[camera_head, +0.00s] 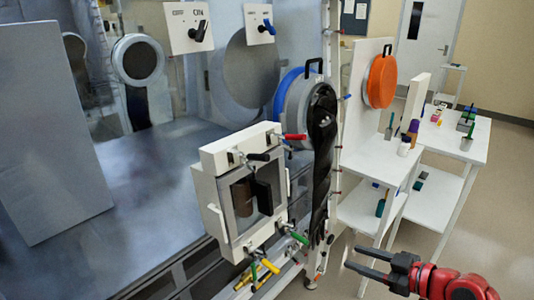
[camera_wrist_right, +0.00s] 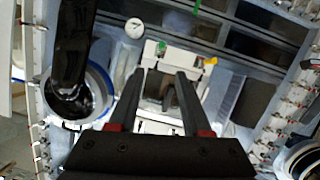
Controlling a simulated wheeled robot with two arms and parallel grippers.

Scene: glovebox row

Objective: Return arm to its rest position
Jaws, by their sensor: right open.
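My right gripper (camera_head: 351,257) is at the lower right in the head view, on a red arm. Its two dark fingers point left, apart from each other, with nothing between them. It is in front of the white shelves and to the right of the white box-shaped port (camera_head: 208,192) on the glovebox front. In the right wrist view my right gripper (camera_wrist_right: 159,73) shows both fingers spread, with the white port (camera_wrist_right: 151,55) behind them. I see no contact. My left gripper does not show in either view.
A black glove hangs from a round blue-rimmed port (camera_head: 297,95). Coloured valve handles (camera_head: 294,137) stick out around the box-shaped port. White shelves (camera_head: 372,156) with small bottles and an orange disc (camera_head: 381,80) stand at the right. Floor (camera_head: 500,215) is clear at the far right.

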